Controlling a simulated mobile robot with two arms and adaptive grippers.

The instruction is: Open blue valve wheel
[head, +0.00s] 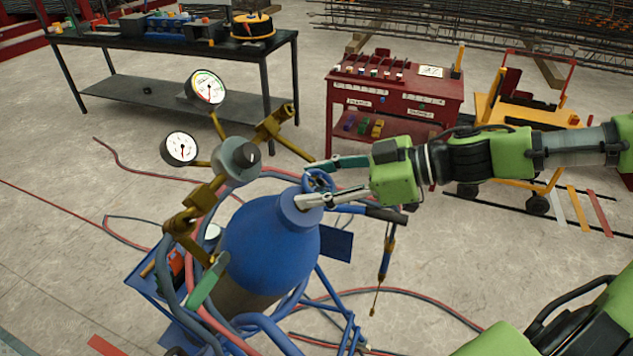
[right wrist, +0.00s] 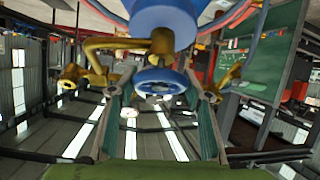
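The blue valve wheel (head: 319,180) sits at the top of a blue gas cylinder (head: 268,245) in the head view, partly hidden by my right gripper. In the right wrist view the wheel (right wrist: 160,82) shows near the middle, under the blue cylinder top (right wrist: 162,16) and beside brass fittings (right wrist: 163,42). My right gripper (head: 303,184) reaches in from the right, open, with one finger on each side of the wheel. Gaps show between the wheel and both fingers (right wrist: 155,88) in the right wrist view. My left gripper is not in view.
Brass regulators with a white gauge (head: 208,88) and a second gauge (head: 181,148) stand left of the wheel. Hoses (head: 180,262) hang around the cylinder. A red tool cabinet (head: 395,92), a yellow cart (head: 515,118) and a black workbench (head: 285,40) stand behind.

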